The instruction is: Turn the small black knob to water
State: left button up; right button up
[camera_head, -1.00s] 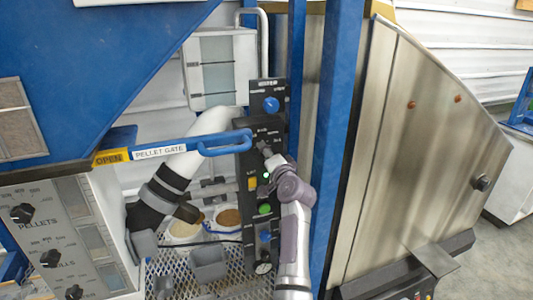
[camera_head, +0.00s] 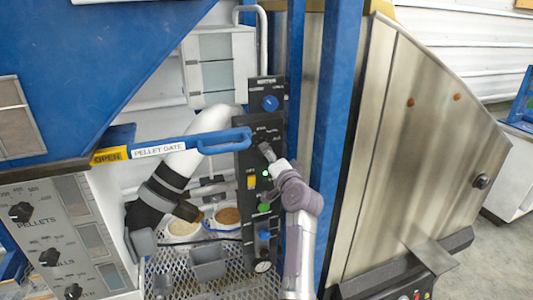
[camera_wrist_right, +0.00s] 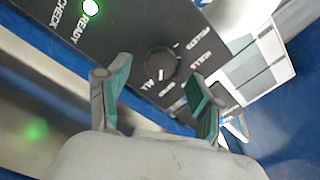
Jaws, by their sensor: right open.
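The small black knob (camera_wrist_right: 161,65) sits on a dark panel, with white labels around it, in the right wrist view. "ALL" is legible; other labels are tilted and blurred. Its white mark points toward the bottom of the picture, but I cannot tell exactly which label it meets. My right gripper (camera_wrist_right: 156,100) is open and empty, with its fingers short of the knob and to either side of it. In the head view my right gripper (camera_head: 267,153) is in front of the black panel (camera_head: 266,123) and hides the knob. My left gripper is not in view.
A blue pellet gate handle (camera_head: 225,142) sticks out left of the panel. The panel also has a blue knob (camera_head: 270,103), a yellow switch (camera_head: 251,182) and a lower blue knob (camera_head: 265,236). A blue post (camera_head: 333,130) stands close on the right.

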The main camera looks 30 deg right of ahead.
jog(key=shift+v, duration=2)
